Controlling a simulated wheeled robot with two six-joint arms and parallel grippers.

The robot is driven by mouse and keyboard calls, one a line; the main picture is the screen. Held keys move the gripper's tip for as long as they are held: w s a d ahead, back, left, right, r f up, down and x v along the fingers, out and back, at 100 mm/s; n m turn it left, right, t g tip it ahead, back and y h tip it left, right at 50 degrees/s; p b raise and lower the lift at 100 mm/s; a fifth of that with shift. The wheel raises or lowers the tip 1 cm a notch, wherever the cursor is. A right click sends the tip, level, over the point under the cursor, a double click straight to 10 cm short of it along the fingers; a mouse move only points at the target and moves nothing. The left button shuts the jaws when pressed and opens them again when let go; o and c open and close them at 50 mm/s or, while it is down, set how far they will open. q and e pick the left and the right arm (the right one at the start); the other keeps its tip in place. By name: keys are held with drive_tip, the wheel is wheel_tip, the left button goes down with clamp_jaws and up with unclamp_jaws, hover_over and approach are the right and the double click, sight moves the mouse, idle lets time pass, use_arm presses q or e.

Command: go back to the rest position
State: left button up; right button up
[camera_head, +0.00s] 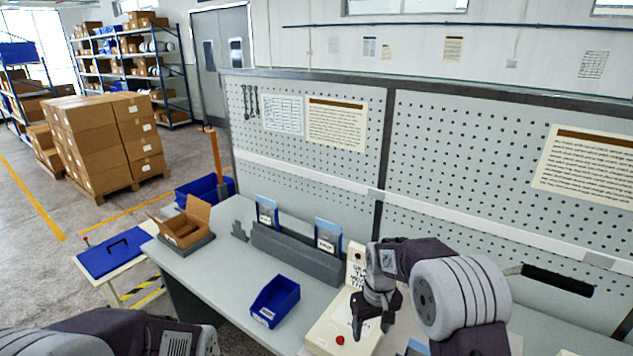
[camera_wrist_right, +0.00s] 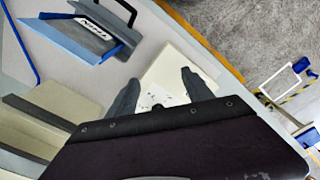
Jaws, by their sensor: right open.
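My right gripper (camera_head: 372,325) hangs fingers down over the cream control box (camera_head: 328,328) on the workbench in the head view. Its two fingers are apart with nothing between them. In the right wrist view the fingers of the right gripper (camera_wrist_right: 159,82) are spread, and the cream surface below shows between them. My left arm comes in at the lower left of the head view. Only its links show there, and its fingers are out of the picture.
A blue bin (camera_head: 275,301) stands left of the control box, which has a red button (camera_head: 340,340). A grey rack (camera_head: 297,257) holds blue-backed cards. An open cardboard box (camera_head: 184,226) sits at the bench's left end. A pegboard (camera_head: 437,150) rises behind.

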use_arm(q)
drive_tip(key=f+b, duration=0.1)
drive_tip(key=f, duration=0.1)
drive_tip(key=w+f+b, duration=0.1)
drive_tip(key=b, duration=0.1)
drive_tip(key=shift+w+f, duration=0.15)
drive_tip(key=shift+f, duration=0.2)
use_arm(e)
drive_tip(key=s+d+f+m, duration=0.1)
drive_tip(key=s+d, duration=0.1)
drive_tip(key=s, duration=0.6)
drive_tip(key=s+d+f+m, duration=0.1)
drive_tip(key=s+d+m, duration=0.1)
drive_tip(key=s, duration=0.7)
drive_tip(key=shift+s+f+t, duration=0.15)
drive_tip(key=shift+f+t, duration=0.15)
drive_tip(key=shift+t, duration=0.1)
idle(0.3)
